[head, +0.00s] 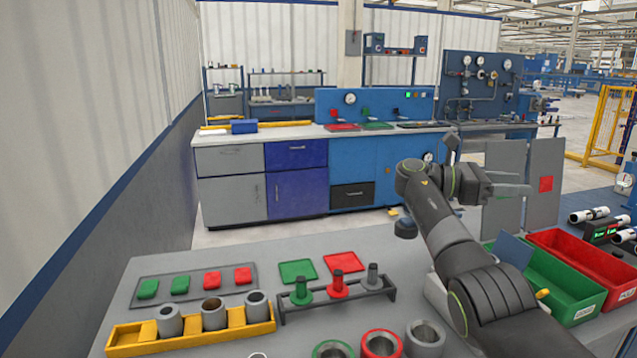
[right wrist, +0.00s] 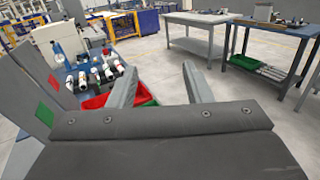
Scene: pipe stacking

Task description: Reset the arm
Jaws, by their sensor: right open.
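My right arm reaches up over the right part of the grey table (head: 225,262). Its gripper (head: 522,183) is raised above the table, pointing right, open with nothing between its fingers. In the right wrist view the two fingers (right wrist: 160,78) stand apart and empty. A yellow rack (head: 140,338) holds several grey pipe pieces (head: 214,314). A dark rack (head: 330,304) holds green (head: 301,291), red (head: 338,285) and grey (head: 373,278) flanged pieces. Green, red (head: 381,343) and grey rings lie at the front edge. My left gripper is out of view.
A green bin (head: 570,305) and a red bin (head: 585,258) stand right of my right arm. A grey tray (head: 215,273) bears green and red blocks. Green and red square plates lie behind the dark rack. Grey upright panels (head: 545,190) stand behind the gripper.

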